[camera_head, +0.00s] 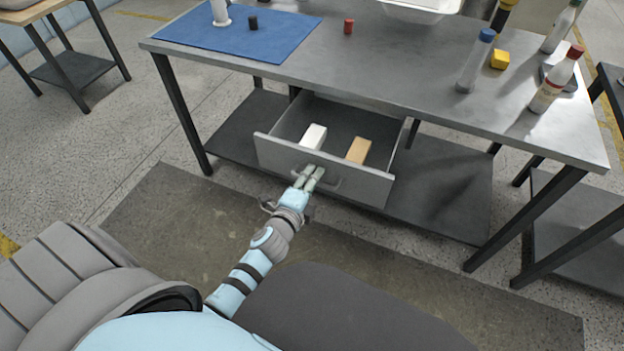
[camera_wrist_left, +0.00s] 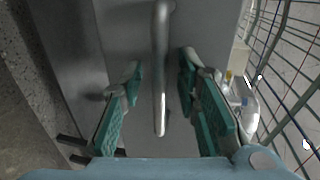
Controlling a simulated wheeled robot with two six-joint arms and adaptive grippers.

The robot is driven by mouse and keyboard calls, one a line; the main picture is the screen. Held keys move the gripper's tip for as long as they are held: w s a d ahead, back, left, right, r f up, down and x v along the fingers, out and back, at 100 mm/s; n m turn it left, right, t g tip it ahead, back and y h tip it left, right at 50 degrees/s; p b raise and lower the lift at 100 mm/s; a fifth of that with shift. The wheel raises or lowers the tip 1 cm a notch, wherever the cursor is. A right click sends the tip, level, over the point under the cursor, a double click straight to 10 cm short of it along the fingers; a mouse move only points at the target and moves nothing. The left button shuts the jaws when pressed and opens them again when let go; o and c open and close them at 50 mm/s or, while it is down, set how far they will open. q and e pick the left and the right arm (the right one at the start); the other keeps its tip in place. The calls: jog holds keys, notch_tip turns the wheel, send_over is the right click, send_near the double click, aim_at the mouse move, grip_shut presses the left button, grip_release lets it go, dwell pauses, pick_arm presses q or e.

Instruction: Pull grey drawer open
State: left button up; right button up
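The grey drawer (camera_head: 370,184) under the metal workbench stands pulled out, its inside showing in the head view. A white block (camera_head: 313,136) and a tan block (camera_head: 358,150) lie in it. My left gripper (camera_head: 309,176) is at the drawer's front, by the handle (camera_head: 334,184). In the left wrist view, the bar handle (camera_wrist_left: 160,115) runs between the two teal fingers of my left gripper (camera_wrist_left: 161,68). The fingers are spread, with a gap on each side of the bar. My right gripper does not show.
A dark lower shelf (camera_head: 450,190) lies below. Floor in front of the drawer is clear.

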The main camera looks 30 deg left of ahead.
pick_arm(q)
jog(key=shift+s, duration=0.1)
jog(key=v, duration=1.2)
